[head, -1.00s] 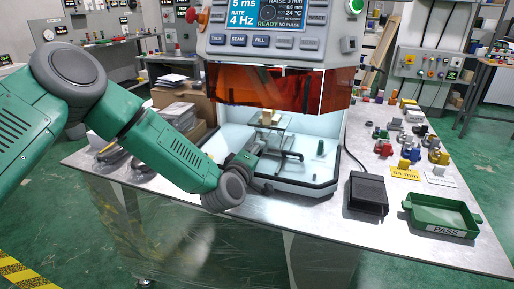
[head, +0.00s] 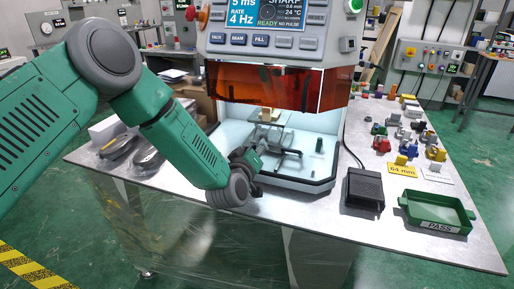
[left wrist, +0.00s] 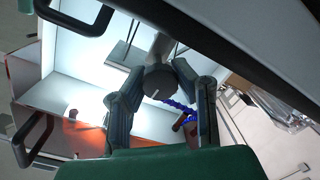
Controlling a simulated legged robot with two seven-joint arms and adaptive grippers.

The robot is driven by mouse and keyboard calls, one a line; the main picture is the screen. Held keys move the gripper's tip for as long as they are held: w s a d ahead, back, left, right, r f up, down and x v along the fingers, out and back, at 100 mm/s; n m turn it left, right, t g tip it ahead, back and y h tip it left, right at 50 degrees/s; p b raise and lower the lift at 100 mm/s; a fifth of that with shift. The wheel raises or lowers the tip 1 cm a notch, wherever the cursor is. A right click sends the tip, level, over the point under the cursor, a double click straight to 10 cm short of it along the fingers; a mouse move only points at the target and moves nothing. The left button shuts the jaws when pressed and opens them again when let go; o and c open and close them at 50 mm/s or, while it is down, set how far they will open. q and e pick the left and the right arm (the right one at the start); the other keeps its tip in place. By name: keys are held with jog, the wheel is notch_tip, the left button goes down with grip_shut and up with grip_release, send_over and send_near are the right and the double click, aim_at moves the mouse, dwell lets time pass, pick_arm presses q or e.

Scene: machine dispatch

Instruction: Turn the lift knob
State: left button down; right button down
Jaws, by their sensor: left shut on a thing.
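The lift knob (left wrist: 160,82) is a dark round knob with a small pale mark on its face, on a grey shaft in the left wrist view. My left gripper (left wrist: 163,88) is shut on it, one finger on each side. In the head view my left gripper (head: 251,158) is at the left front of the lit machine chamber, beside the small lift stage (head: 270,134). There the gripper and forearm hide the knob. A tan block (head: 266,116) is on the stage. The machine's screen (head: 281,13) reads "SHARP" at the top and "READY NO PULSE" below. My right gripper is out of view.
An orange shield (head: 265,88) hangs over the chamber opening, above my gripper. A black pedal box (head: 365,190) and a green PASS tray (head: 436,211) stand to the right. Several coloured parts lie behind them. The front table edge runs below my wrist.

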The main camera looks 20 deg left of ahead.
pick_arm(q)
jog(key=shift+s+d+f, duration=0.1)
jog(key=shift+s+f, duration=0.1)
jog(key=shift+f, duration=0.25)
jog(key=c, duration=1.4)
grip_release()
jog(key=shift+o, duration=1)
jog(key=shift+w, duration=0.15)
jog(key=shift+r, duration=0.15)
jog(key=shift+r, duration=0.1)
jog(key=s, duration=1.2)
jog(key=shift+r, duration=0.35)
jog(key=shift+w, duration=0.1)
